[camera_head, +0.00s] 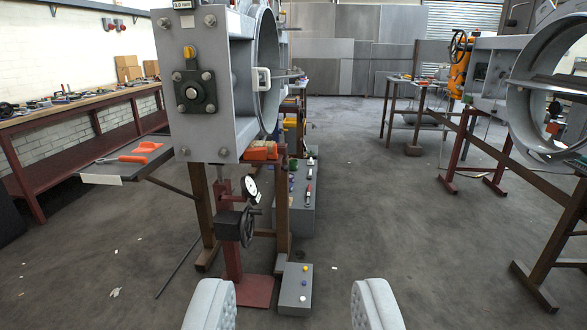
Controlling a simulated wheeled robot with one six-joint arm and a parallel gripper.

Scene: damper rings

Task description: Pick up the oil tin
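I cannot pick out an oil tin with certainty in this view. My gripper (292,290) shows at the bottom edge, its two pale grey padded fingers wide apart with only floor and part of a small grey box between them in the picture. It is open and holds nothing. Small items on the far benches and behind the large damper ring (213,85) are too small or too hidden to identify.
The damper ring stands on a frame with a dial gauge (251,189) and handwheel. A grey box (294,290) is on the floor. A bench (60,103) with tools and a side shelf (115,166) are left. Another ring (530,90) is right.

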